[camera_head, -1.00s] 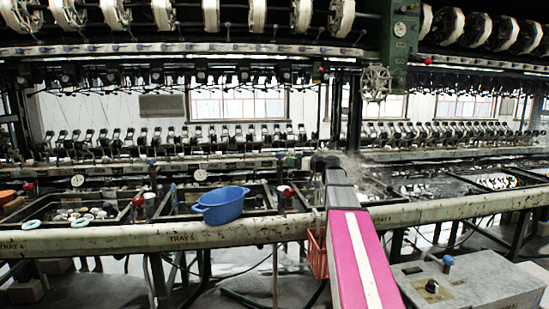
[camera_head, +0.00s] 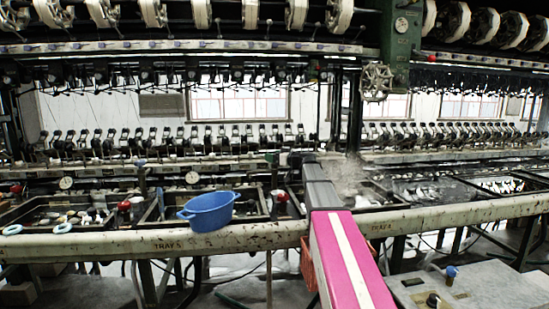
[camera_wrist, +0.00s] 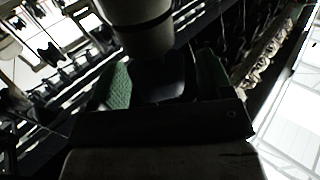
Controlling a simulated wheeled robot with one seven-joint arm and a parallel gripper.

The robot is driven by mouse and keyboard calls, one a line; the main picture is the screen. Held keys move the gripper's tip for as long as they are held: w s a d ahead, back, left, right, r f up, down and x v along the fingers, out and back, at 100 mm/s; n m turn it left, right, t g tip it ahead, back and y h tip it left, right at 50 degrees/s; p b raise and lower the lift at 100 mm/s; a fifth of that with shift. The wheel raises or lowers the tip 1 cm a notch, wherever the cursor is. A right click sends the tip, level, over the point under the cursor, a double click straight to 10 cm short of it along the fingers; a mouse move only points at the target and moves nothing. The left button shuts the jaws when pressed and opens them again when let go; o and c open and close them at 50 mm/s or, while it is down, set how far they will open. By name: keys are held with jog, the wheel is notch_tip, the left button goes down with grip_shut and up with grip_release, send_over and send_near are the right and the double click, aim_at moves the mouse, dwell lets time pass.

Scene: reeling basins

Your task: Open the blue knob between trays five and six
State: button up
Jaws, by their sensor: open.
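A small blue knob (camera_head: 160,196) stands at the left end of the basin behind the "TRAY 5" label, beside a red-topped valve (camera_head: 124,206). Another small dark bluish knob (camera_head: 141,163) shows further back. The front rail (camera_head: 270,237) carries the tray labels. My gripper (camera_head: 296,160) is at the far end of my pink-and-grey arm, over the basins right of the blue tub and well right of the blue knob. Its fingers are hard to make out there. In the wrist view, its green-padded fingers (camera_wrist: 164,82) are apart, with no blue knob visible between them.
A blue tub (camera_head: 208,212) stands at the rail, right of the blue knob. Another red-topped valve (camera_head: 279,196) is near my arm. Pale rings (camera_head: 62,228) lie on the rail at left. Steam rises right of my gripper. A grey box (camera_head: 470,285) stands at front right.

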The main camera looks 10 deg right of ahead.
jog(key=c, duration=0.9)
jog(key=shift+c, duration=0.2)
jog(key=shift+n+g+y, duration=0.3)
jog(key=shift+g, duration=0.1)
jog(key=n+g+y, duration=0.1)
jog(key=g, duration=0.1)
jog(key=n+g+y, duration=0.1)
jog(key=n+g, duration=0.1)
jog(key=shift+w+d+y, duration=0.1)
jog(key=shift+w+y, duration=0.1)
jog(key=shift+y, duration=0.2)
jog(key=shift+s+n+g+y, duration=0.1)
jog(key=shift+n+g+y, duration=0.3)
jog(key=shift+n+g, duration=0.85)
jog(key=shift+s+n+g+y, duration=0.1)
jog(key=shift+n+g+y, duration=0.5)
jog(key=shift+g, duration=1.05)
jog(key=shift+n+g, duration=0.3)
jog(key=shift+n, duration=0.05)
jog(key=o, duration=0.9)
